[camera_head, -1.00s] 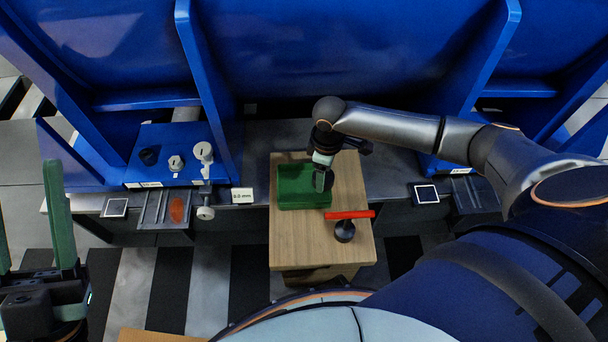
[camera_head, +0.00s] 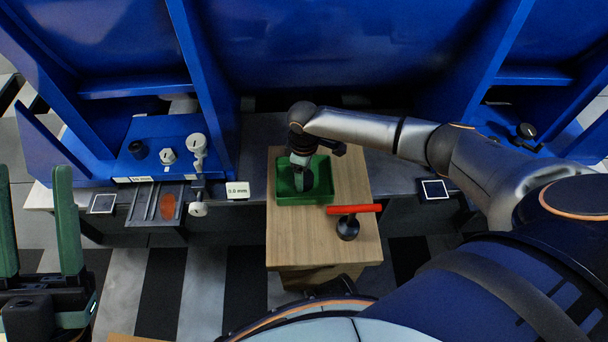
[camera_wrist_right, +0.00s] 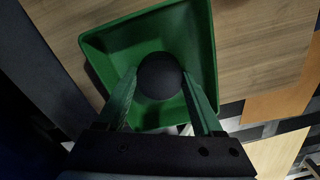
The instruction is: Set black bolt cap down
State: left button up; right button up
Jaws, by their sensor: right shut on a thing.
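The black bolt cap (camera_wrist_right: 160,76) is round and dark. It sits between the green fingers of my right gripper (camera_wrist_right: 162,88), which is shut on it. In the right wrist view the cap is over the inside of a green tray (camera_wrist_right: 110,38); I cannot tell whether it touches the tray floor. In the head view my right gripper (camera_head: 301,174) reaches down into the green tray (camera_head: 322,190), and the cap is mostly hidden. My left gripper (camera_head: 38,225) is at the far left, open and empty, with its green fingers apart.
The tray stands on a wooden-topped stand (camera_head: 290,238). A red-handled tool with a dark round base (camera_head: 348,228) stands in front of the tray. A blue fixture (camera_head: 150,170) with a black ring and white fittings is at the left. A "0.0 mm" display (camera_head: 238,190) stands nearby.

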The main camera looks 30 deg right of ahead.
jog(key=o, duration=1.3)
jog(key=shift+f, duration=0.1)
